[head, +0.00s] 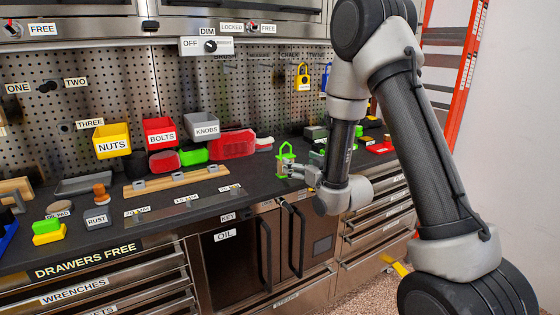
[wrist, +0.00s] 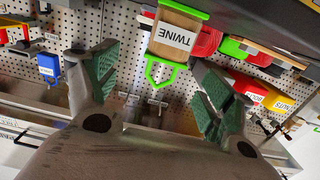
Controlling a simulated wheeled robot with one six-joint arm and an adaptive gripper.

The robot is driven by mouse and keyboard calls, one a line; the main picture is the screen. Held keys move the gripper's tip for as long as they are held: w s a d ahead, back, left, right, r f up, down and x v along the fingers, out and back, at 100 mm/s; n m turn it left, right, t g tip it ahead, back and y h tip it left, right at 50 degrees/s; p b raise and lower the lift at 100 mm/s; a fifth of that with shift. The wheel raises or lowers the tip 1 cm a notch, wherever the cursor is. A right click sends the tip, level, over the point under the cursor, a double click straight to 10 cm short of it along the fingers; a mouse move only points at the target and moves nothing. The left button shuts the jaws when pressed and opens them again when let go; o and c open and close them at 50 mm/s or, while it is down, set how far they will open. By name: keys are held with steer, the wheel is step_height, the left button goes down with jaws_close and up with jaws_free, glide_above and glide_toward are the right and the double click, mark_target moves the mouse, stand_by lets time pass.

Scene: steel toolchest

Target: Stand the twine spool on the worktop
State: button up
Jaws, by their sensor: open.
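The twine spool is a tan block labelled TWINE (wrist: 176,32) with a green end and a pointed green loop. In the head view its green loop and frame (head: 285,158) show upright at the front of the dark worktop (head: 232,199). It looks upright at the worktop, but I cannot see clearly whether its base touches. My gripper (wrist: 153,58) is open in the wrist view, with the loop between its fingertips and a gap on both sides. In the head view my gripper (head: 290,168) is right at the spool and partly hides it.
Yellow NUTS (head: 112,138), red BOLTS (head: 160,132) and grey KNOBS (head: 202,127) bins stand at the pegboard. A red case (head: 232,143) lies behind the spool. A long ruler-like strip (head: 185,204) lies at the front edge.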

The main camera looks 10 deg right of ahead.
mark_target(285, 155)
steer(key=shift+w+a+f, duration=0.2)
steer(key=shift+w+a, duration=0.2)
steer(key=shift+w, duration=0.15)
steer(key=x, duration=0.7)
steer(key=shift+a+f, duration=0.1)
steer(key=shift+a, duration=0.1)
steer(key=shift+s, duration=0.1)
steer(key=c, duration=1.3)
steer(key=shift+o, duration=0.2)
